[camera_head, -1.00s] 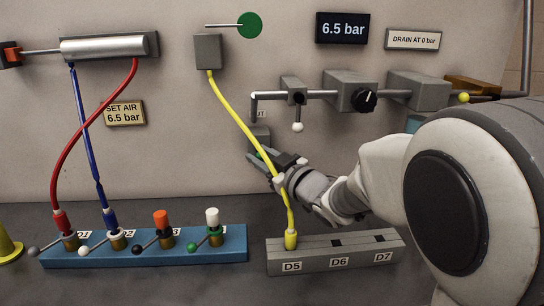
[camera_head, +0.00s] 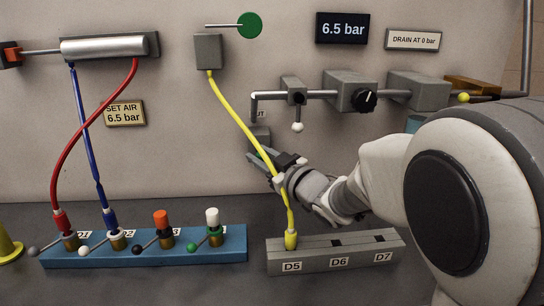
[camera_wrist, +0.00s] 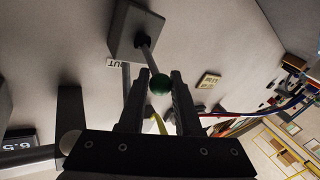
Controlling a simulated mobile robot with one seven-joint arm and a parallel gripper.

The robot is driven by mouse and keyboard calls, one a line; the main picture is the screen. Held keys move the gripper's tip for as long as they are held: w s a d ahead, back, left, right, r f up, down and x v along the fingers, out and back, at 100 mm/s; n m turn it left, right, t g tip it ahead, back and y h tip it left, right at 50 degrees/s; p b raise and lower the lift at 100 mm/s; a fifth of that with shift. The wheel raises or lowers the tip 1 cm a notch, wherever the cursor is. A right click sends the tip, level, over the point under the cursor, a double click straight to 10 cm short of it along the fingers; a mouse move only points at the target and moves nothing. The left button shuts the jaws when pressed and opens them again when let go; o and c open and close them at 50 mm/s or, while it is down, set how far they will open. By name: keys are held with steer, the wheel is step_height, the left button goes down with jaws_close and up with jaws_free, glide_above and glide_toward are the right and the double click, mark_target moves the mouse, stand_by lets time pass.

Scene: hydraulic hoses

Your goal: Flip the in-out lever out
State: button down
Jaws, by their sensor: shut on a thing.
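In the head view the box (camera_head: 260,133) shows just above my fingers, and the knob is mostly hidden. My gripper (camera_wrist: 159,88) has its fingers on either side of the knob and is shut on the lever. In the head view my gripper (camera_head: 264,161) reaches in from the right, behind the yellow hose.
The yellow hose (camera_head: 241,117) runs from a grey wall box (camera_head: 208,51) down to the D5 port on a grey block (camera_head: 310,256), crossing in front of my gripper. A valve with a white-tipped lever (camera_head: 297,126) hangs close above right. Red and blue hoses are farther left.

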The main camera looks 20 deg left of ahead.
steer(key=shift+f, duration=0.1)
stand_by(0.3)
steer(key=p, duration=0.2)
steer(key=shift+r+h+p, duration=0.3)
steer(key=shift+r+p, duration=0.05)
steer(key=p, duration=0.1)
steer(key=h+p, duration=0.1)
steer(key=p, duration=0.1)
steer(key=shift+w+r+m+g, duration=0.15)
steer(key=shift+r+m+g, duration=0.05)
steer(key=shift+m+g, duration=0.2)
steer(key=shift+f+p, duration=0.1)
steer(key=shift+p, duration=0.2)
steer(key=shift+f, duration=0.1)
steer(key=c, duration=0.7)
jaws_free()
steer(key=shift+c, duration=0.2)
steer(key=shift+o, duration=0.7)
steer(key=shift+r, duration=0.25)
